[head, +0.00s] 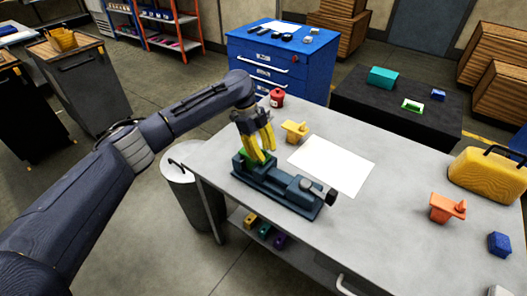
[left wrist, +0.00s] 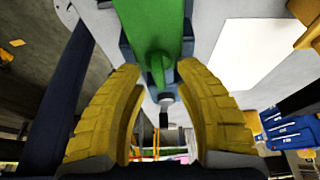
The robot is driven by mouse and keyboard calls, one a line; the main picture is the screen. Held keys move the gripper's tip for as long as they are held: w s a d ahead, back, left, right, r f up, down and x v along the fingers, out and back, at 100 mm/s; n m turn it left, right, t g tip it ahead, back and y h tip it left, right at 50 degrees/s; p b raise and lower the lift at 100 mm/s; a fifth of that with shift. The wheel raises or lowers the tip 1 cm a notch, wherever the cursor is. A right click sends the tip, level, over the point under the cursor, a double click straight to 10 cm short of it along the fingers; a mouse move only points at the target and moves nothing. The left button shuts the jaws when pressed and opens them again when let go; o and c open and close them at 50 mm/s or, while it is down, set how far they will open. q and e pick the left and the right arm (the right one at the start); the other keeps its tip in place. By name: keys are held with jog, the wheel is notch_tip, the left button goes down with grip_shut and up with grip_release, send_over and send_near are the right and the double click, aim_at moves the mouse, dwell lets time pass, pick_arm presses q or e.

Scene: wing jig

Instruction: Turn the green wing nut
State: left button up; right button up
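The green wing nut part (head: 242,161) sits in the dark teal vise (head: 285,186) on the grey workbench, mostly hidden behind my fingers in the head view. In the left wrist view, its green block fills the top middle and a narrow green wing (left wrist: 157,70) stands out toward me. My left gripper (head: 264,155) is over the vise, its yellow fingers pointing down. In the left wrist view the gripper (left wrist: 159,68) is open, with a fingertip on each side of the wing and gaps between. My right gripper is out of view.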

pick_arm(q)
jog(key=v, duration=1.2)
dwell(0.5)
